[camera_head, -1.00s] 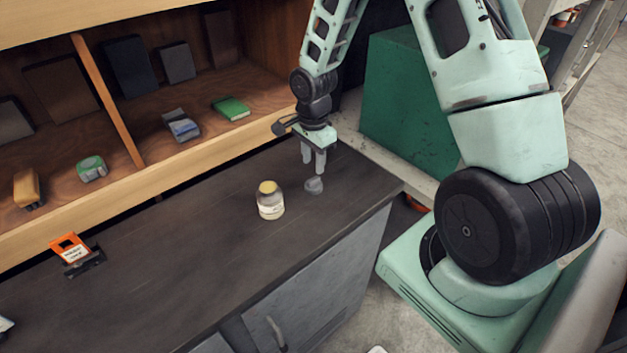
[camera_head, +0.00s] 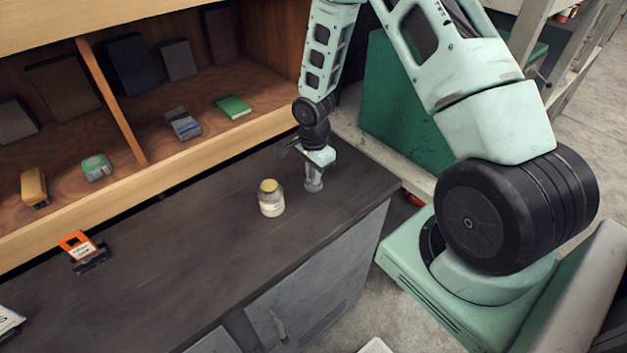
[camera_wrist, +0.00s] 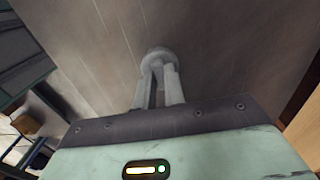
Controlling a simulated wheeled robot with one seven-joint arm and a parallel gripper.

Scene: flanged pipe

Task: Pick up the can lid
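The can lid (camera_head: 313,187) is a small grey round piece on the dark countertop, right of the jar. My gripper (camera_head: 314,179) points down at it, its fingers close together with their tips at the lid. In the wrist view the grey lid (camera_wrist: 158,52) shows just past the fingertips of my gripper (camera_wrist: 159,66), which have drawn in on it. The fingers hide part of the lid. No clear gap shows between the lid and the counter.
A glass jar with a yellowish top (camera_head: 270,198) stands close left of my gripper. An orange-and-black item (camera_head: 82,250) lies on the countertop (camera_head: 180,270) farther left. A wooden shelf (camera_head: 150,180) runs behind. The counter's right edge is near.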

